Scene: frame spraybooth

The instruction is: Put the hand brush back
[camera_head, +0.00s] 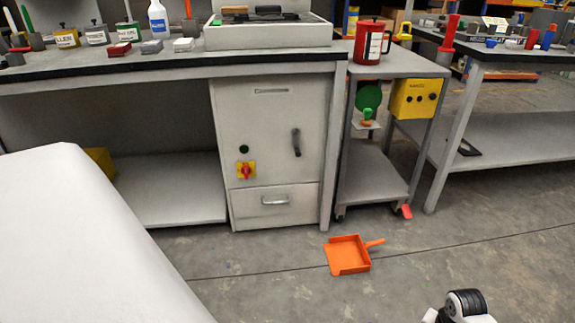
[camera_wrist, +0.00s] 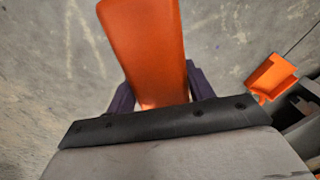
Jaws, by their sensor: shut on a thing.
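My gripper (camera_wrist: 160,88) shows in the wrist view, with its dark purple fingers on either side of a broad, smooth orange piece. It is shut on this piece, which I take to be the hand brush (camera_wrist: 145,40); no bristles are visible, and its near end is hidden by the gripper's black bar. The brush is held over bare grey floor. An orange dustpan (camera_head: 348,256) lies on the floor in the head view, its handle pointing right. The dustpan also shows in the wrist view (camera_wrist: 270,76), to the right of the brush and apart from it.
A long workbench (camera_head: 150,65) holds bottles and small boxes. A grey cabinet (camera_head: 268,140) stands under it. To its right is a trolley (camera_head: 375,175) with a red can (camera_head: 370,42) on top. Another bench (camera_head: 510,155) stands at right. The floor around the dustpan is clear.

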